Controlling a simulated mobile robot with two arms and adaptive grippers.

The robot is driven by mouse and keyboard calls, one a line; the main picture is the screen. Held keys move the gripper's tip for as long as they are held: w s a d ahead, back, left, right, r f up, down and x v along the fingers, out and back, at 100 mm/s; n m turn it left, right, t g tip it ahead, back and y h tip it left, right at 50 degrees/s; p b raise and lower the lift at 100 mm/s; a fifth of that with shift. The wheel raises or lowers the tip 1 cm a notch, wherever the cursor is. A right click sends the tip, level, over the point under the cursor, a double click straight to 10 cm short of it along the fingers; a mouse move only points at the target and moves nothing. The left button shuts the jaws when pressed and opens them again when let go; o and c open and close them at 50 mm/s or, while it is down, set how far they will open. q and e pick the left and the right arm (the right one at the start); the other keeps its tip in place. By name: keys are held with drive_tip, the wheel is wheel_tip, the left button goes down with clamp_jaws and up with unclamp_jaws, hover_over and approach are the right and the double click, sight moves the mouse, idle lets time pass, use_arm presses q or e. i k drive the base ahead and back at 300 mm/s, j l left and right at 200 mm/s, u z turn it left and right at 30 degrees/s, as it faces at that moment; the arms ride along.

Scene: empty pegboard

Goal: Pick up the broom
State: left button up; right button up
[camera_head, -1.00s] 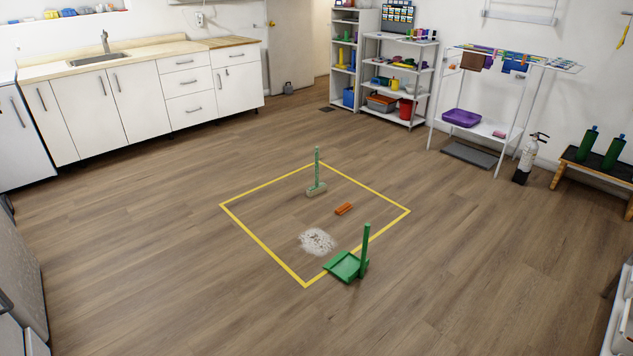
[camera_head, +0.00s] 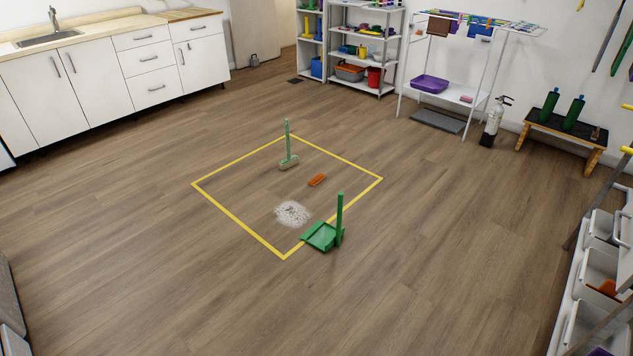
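A small broom (camera_head: 288,146) with a pale green upright handle and a wide head stands on the wooden floor. It is inside the yellow taped square (camera_head: 236,222), near its far corner. A green dustpan (camera_head: 321,236) with an upright green handle stands at the near right edge of the square. A patch of whitish debris (camera_head: 292,213) lies inside the square. An orange brush (camera_head: 317,180) lies on the floor to the right of the broom. Neither of my grippers is in view.
White cabinets (camera_head: 150,62) line the back left. Shelves (camera_head: 362,45), a drying rack (camera_head: 445,90), a fire extinguisher (camera_head: 493,122) and a low bench (camera_head: 565,130) stand along the back and right. White bins (camera_head: 597,270) are at the right edge. The floor around the square is clear.

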sight(290, 161)
drive_tip(key=i+z, duration=0.35)
drive_tip(key=i, duration=0.4)
drive_tip(key=i+j+z, duration=0.3)
drive_tip(key=i, duration=0.45)
drive_tip(key=i+l+z, duration=0.2)
drive_tip(key=i, duration=1)
drive_tip(key=i+l+z, duration=0.2)
drive_tip(key=i, duration=1)
drive_tip(key=i+j+u, duration=0.15)
drive_tip(key=i+u, duration=1.15)
drive_tip(key=i+l+u, duration=0.25)
drive_tip(key=u, duration=0.2)
drive_tip(key=i, duration=0.05)
